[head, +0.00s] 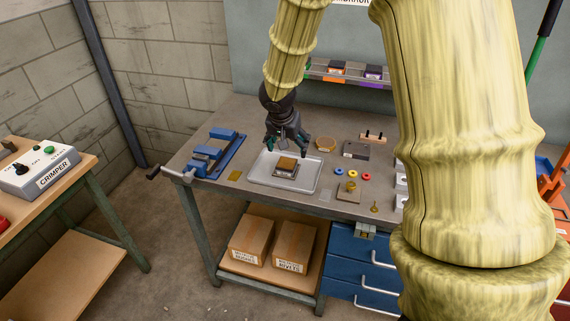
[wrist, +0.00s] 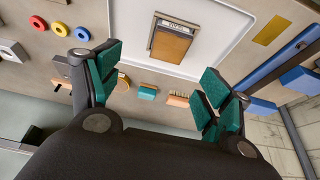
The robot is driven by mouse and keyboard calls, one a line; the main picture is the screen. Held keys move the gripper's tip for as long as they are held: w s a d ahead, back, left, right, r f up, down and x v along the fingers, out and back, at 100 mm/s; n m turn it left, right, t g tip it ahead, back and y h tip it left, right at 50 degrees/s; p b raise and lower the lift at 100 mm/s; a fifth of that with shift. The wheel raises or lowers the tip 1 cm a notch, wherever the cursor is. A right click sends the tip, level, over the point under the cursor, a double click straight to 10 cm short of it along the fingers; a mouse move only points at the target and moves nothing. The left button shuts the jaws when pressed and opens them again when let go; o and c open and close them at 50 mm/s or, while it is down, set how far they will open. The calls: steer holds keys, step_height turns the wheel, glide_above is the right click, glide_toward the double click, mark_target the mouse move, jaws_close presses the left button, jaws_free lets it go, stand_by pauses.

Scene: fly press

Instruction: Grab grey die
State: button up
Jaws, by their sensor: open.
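A grey block (head: 286,168) with a brown top sits in the pale tray (head: 255,178) on the bench; it looks like the grey die. In the wrist view the block (wrist: 170,44) shows a small label along one edge, too small to read surely. My gripper (head: 287,141) is open and empty, pointing down above the tray, close over the block's far side. In the wrist view its teal-padded fingers (wrist: 160,72) are spread apart, and the block lies beyond them, not between them.
A blue vise (head: 217,150) stands left of the tray. Another dark grey block (head: 356,149), a round brown disc (head: 325,144), red, yellow and blue rings (head: 352,174) and a brass piece (head: 349,187) lie to the right. A rack (head: 345,72) is behind.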

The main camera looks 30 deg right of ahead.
mark_target(287, 163)
steer(key=f, duration=0.1)
steer(key=w+f, duration=0.1)
steer(key=f, duration=0.1)
steer(key=shift+w+f, duration=0.15)
steer(key=shift+w, duration=0.1)
steer(key=shift+d+f, duration=0.25)
steer(key=shift+f, duration=0.35)
steer(key=shift+a+p+x, duration=0.15)
steer(key=shift+p+x, duration=0.3)
steer(key=shift+x, duration=0.85)
steer(key=shift+a+p+x, duration=0.15)
steer(key=shift+p+x, duration=0.25)
steer(key=shift+x, duration=0.95)
steer(key=shift+w, duration=0.1)
steer(key=c, duration=1.7)
